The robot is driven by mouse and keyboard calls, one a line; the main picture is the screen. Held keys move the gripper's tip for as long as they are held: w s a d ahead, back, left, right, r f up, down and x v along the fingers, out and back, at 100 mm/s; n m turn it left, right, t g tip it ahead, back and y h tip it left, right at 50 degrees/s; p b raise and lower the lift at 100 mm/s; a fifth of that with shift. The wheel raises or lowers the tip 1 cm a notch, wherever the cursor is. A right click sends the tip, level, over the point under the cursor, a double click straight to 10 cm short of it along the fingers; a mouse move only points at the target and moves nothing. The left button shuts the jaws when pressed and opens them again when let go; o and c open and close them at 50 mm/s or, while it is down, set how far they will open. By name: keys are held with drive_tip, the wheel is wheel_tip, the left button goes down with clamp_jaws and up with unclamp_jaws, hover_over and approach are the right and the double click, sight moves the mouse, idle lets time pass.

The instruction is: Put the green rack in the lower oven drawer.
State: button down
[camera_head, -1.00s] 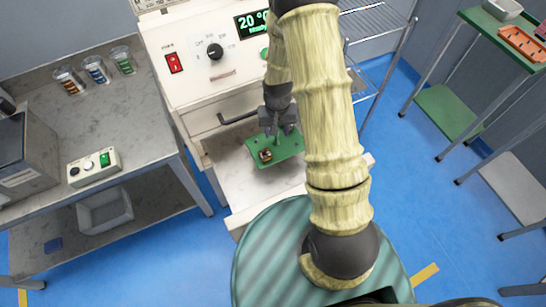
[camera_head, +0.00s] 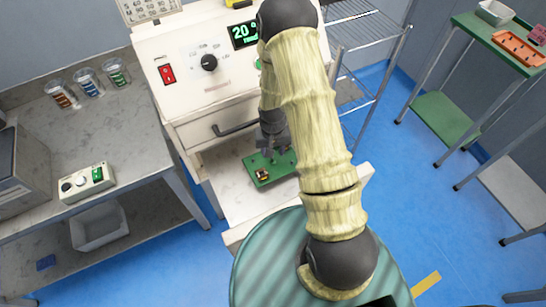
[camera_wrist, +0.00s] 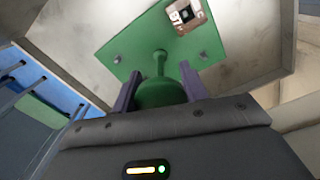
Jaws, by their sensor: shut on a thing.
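The green rack (camera_head: 256,166) is a flat green plate with a small dark and copper-coloured part on it. It is over the pulled-out lower oven drawer (camera_head: 236,203), inside its outline. My gripper (camera_head: 269,151) is above the rack, partly behind my arm. In the wrist view, the two purple fingers of my gripper (camera_wrist: 158,90) are shut on the rack's upright green handle, and the rack plate (camera_wrist: 125,52) spreads out beyond them. The pale drawer floor lies behind the plate. I cannot tell whether the plate touches it.
The white oven (camera_head: 185,50) has a dial, a red switch and a display; its upper drawer (camera_head: 210,125) is shut. A bench (camera_head: 70,150) with beakers and a small control box stands left. A wire shelf (camera_head: 368,28) and a green table (camera_head: 475,25) stand right.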

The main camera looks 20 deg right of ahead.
sight(273, 163)
drive_tip(key=shift+f, duration=0.1)
drive_tip(key=shift+f, duration=2.05)
drive_tip(key=shift+f, duration=0.15)
drive_tip(key=c, duration=0.8)
unclamp_jaws()
drive_tip(key=shift+o, duration=0.2)
wheel_tip(273, 163, up, 12)
drive_tip(key=shift+r, duration=0.15)
